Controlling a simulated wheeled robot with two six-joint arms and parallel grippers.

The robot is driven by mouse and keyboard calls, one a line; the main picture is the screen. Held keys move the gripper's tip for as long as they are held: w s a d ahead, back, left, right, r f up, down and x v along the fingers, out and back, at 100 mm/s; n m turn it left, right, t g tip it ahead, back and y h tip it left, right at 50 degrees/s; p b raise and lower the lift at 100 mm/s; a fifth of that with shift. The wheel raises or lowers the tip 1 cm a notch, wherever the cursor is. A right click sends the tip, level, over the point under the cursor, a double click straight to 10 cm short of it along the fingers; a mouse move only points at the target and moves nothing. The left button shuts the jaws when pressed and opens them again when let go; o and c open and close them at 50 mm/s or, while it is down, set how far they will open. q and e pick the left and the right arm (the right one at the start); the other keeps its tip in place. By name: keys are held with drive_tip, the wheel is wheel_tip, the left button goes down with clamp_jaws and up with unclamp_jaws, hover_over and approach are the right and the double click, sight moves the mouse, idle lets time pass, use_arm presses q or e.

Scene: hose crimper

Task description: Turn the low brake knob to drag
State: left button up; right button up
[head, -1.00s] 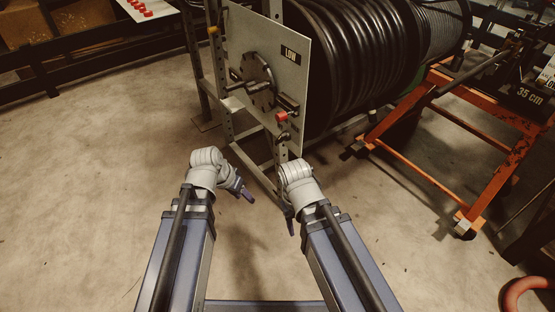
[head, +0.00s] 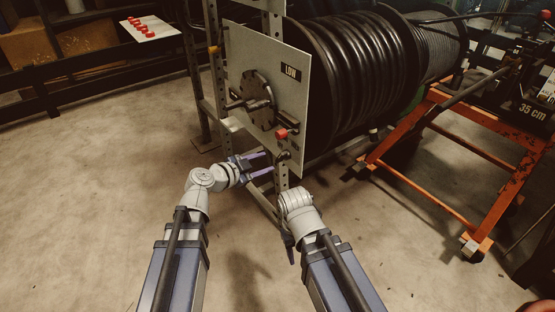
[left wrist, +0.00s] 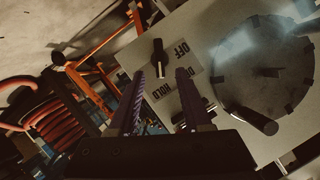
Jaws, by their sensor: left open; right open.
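The low brake panel (head: 240,60) is a grey upright plate with a LOW label (head: 291,71). A small black knob (head: 283,155) sits at its lower right corner; in the left wrist view the black knob (left wrist: 158,57) shows beside a label plate (left wrist: 182,50) reading OFF and HOLD, with another word partly hidden by a finger. My left gripper (head: 267,163) is open and empty, just left of the knob in the head view. In the left wrist view its fingertips (left wrist: 160,75) straddle the knob's line; contact cannot be told. My right gripper (head: 291,252) is open, low in front of the stand.
A black disc with a handle (head: 258,100) and a red-tipped lever (head: 281,133) stick out of the panel above the knob. A large black hose reel (head: 350,70) stands behind. An orange frame (head: 490,160) is at right. The floor at left is clear.

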sight(279, 158)
use_arm(q)
drive_tip(key=b+x, duration=0.2)
drive_tip(key=x, duration=0.5)
drive_tip(key=shift+f, duration=0.1)
clamp_jaws()
idle(0.3)
